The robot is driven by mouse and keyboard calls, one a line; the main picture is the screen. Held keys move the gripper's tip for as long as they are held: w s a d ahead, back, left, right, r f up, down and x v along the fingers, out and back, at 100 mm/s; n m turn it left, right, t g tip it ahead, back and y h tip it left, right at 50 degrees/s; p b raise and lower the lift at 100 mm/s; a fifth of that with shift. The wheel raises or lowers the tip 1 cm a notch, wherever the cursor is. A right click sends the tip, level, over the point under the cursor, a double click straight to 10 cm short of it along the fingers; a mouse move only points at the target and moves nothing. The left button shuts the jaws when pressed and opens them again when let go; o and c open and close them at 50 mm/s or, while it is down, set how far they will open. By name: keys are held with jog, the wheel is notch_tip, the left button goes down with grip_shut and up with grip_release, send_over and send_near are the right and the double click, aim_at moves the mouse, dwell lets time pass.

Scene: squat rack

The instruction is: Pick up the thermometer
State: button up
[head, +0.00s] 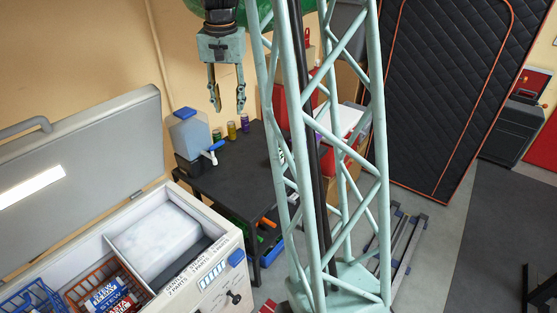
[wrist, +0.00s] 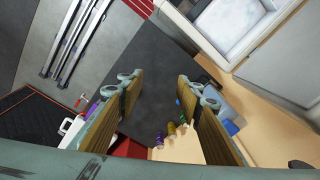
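I cannot make out a thermometer in either view. My gripper (head: 228,107) hangs fingers-down at the top of the head view, above and behind the dark table (head: 232,185). Its two fingers are apart with nothing between them. In the wrist view my gripper (wrist: 160,86) also shows open and empty, over the dark tabletop (wrist: 150,65). My lattice column hides part of the table's right side in the head view.
A blue-white jug (head: 189,135) with a blue tap stands at the table's left. An open chest (head: 205,250) with baskets is at front left. A quilted black panel (head: 440,90) stands right.

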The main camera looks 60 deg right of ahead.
jog(key=s+d+f+m+g+p, duration=0.1)
jog(key=s+d+f+m, duration=0.15)
jog(key=d+f, duration=1.1)
jog(key=s+d+f+m+p, duration=0.2)
jog(key=d+f+m, duration=0.2)
jog(key=d+f, duration=0.9)
jog(key=shift+n+y, duration=0.4)
jog(key=shift+n, duration=0.25)
jog(key=w+d, duration=0.1)
jog(key=w, duration=0.1)
jog(key=w+d+f, duration=0.1)
jog(key=w+d, duration=0.1)
jog(key=shift+w+d+f, duration=0.1)
jog(key=shift+w, duration=0.1)
jog(key=shift+w+f, duration=0.15)
jog(key=shift+w, duration=0.2)
jog(key=shift+f, duration=4.25)
jog(key=shift+f, duration=0.15)
jog(key=shift+a+f, duration=0.15)
jog(key=shift+f, duration=1.1)
jog(key=shift+a+f, duration=0.1)
jog(key=shift+f, duration=1.1)
